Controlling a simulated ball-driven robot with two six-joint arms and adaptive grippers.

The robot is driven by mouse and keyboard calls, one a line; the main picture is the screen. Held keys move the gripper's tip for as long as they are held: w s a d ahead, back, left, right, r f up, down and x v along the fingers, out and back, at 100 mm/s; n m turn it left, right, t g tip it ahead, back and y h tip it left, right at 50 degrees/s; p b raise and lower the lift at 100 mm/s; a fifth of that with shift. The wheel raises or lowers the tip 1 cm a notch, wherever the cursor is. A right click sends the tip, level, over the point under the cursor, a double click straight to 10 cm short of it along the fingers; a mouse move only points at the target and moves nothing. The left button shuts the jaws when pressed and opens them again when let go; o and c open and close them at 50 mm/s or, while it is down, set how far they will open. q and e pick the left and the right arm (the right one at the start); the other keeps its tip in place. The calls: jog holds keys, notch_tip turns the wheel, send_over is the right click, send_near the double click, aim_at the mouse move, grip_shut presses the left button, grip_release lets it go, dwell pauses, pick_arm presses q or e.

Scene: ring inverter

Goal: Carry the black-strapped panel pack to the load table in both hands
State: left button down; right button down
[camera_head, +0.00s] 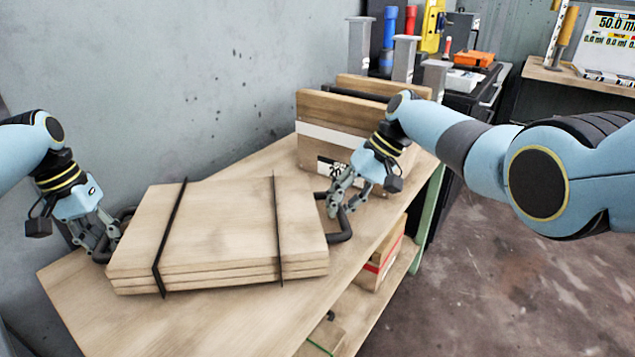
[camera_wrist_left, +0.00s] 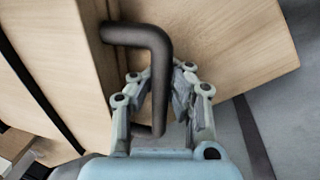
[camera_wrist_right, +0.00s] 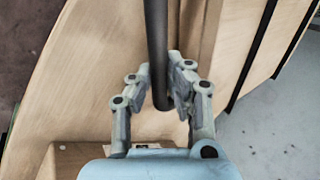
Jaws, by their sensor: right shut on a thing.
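The panel pack (camera_head: 215,225) is a flat stack of pale wooden panels with two black straps. It lies flat on a wooden bench top (camera_head: 90,310), with a dark bar handle at each end. My left gripper (camera_head: 110,236) is at the left handle; in the left wrist view its fingers (camera_wrist_left: 160,76) stand apart on either side of the handle (camera_wrist_left: 161,50). My right gripper (camera_head: 342,205) is shut on the right handle (camera_head: 346,228); the right wrist view shows that handle (camera_wrist_right: 156,35) between its fingers (camera_wrist_right: 160,72).
A taller wooden box (camera_head: 320,135) with a white band stands behind the pack, close to my right gripper. Another box (camera_head: 385,255) with a red band sits on the lower shelf. A grey wall (camera_head: 150,90) runs behind. Open floor (camera_head: 500,280) lies to the right.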

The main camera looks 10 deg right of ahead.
pick_arm(q)
jog(key=shift+a+f+b, duration=0.3)
jog(key=shift+f+b, duration=0.15)
jog(key=shift+f, duration=0.2)
pick_arm(e)
jog(key=shift+d+f, duration=0.3)
jog(key=shift+f, duration=0.35)
pick_arm(q)
jog(key=c, duration=1.8)
grip_release()
jog(key=shift+r, duration=0.15)
pick_arm(e)
jog(key=c, duration=1.6)
grip_release()
jog(key=shift+r, duration=0.1)
pick_arm(q)
jog(key=shift+o, duration=1.3)
jog(key=shift+s, duration=0.1)
pick_arm(e)
jog(key=shift+o, duration=1.3)
jog(key=shift+s, duration=0.1)
pick_arm(q)
jog(key=shift+o, duration=0.8)
jog(key=shift+d, duration=0.15)
pick_arm(e)
jog(key=shift+a+r, duration=0.1)
jog(key=shift+a, duration=0.1)
